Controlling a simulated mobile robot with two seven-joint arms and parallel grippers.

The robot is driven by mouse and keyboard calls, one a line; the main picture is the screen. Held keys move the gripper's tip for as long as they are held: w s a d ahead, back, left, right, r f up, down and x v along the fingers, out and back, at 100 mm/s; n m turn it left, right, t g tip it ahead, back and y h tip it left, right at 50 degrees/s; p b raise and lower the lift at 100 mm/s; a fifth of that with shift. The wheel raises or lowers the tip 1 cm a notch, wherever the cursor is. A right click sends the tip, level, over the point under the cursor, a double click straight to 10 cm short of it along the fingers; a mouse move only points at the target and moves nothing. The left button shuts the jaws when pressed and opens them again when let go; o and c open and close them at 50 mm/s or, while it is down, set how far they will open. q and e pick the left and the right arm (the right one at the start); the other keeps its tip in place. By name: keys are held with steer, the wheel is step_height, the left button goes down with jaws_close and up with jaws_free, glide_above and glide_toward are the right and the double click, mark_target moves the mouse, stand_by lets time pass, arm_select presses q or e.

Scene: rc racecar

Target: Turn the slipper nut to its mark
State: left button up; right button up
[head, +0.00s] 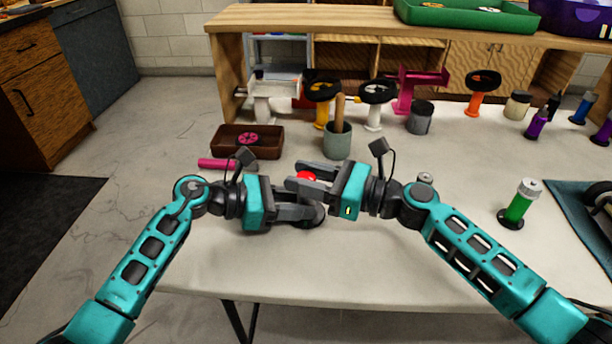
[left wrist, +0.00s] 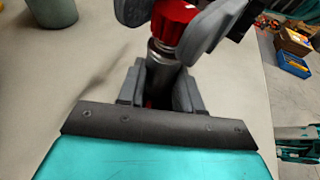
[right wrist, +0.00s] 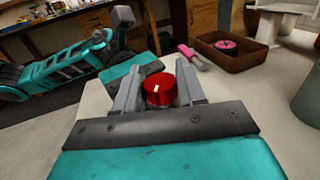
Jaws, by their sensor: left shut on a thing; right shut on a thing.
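The red slipper nut (head: 306,176) sits on top of an upright metallic shaft (left wrist: 163,55) near the middle of the table. My right gripper (head: 297,179) is shut on the nut, one finger on each side. In the right wrist view the nut (right wrist: 160,90) shows a short pale line on its top. My left gripper (head: 312,212) is lower and shut on the shaft assembly below the nut; its fingers (left wrist: 160,85) also show in the left wrist view. A dark round base shows by the left fingertips. Most of the assembly is hidden by the grippers, and I cannot make out a matching mark.
A brown tray (head: 220,141) with a pink wheel and a pink-handled tool (head: 222,164) lie behind at left. A grey-green cup (head: 337,145) stands behind the grippers. Several stands line the back. A green cylinder (head: 519,204) stands at right. The front table is clear.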

steer(key=c, duration=0.3)
steer(key=shift+c, duration=0.2)
